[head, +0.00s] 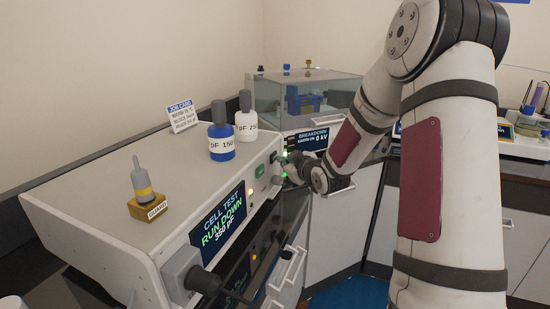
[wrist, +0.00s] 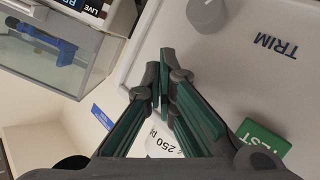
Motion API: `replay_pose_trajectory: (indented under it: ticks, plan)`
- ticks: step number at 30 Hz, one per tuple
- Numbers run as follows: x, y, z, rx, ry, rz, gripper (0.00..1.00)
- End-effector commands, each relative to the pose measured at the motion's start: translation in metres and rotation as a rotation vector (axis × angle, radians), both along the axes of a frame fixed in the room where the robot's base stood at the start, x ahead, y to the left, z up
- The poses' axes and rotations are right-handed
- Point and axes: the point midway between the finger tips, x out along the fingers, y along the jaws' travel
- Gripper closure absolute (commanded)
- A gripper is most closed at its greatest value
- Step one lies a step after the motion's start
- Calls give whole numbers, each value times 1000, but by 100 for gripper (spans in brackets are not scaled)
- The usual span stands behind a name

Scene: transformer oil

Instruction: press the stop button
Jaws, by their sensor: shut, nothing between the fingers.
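The cell test unit (head: 110,215) is a pale box at the left of the head view, with a lit screen (head: 218,218) reading "CELL TEST RUN DOWN". My gripper (head: 283,163) is at the right end of its front panel. In the wrist view my gripper's green fingers (wrist: 163,85) are together and empty, in front of the pale panel (wrist: 235,85). That view shows a green TEST button (wrist: 263,140), the word TRIM and a grey knob (wrist: 207,14). I cannot pick out a button marked stop; my gripper may hide part of the panel.
On the unit stand a blue bottle (head: 222,148), a white bottle (head: 246,125), a job card (head: 182,117) and a guard block (head: 148,205). A black plug (head: 200,280) juts from the front. A clear-lidded breakdown tester (head: 300,98) stands behind.

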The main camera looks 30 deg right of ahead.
Motion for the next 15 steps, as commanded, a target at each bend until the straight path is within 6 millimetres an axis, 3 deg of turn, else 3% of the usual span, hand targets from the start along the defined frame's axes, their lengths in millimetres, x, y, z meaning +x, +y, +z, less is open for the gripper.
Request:
replay_pose_trajectory:
  ticks: [15]
  plan:
    - [-8, -6, 0, 1, 2, -1, 100]
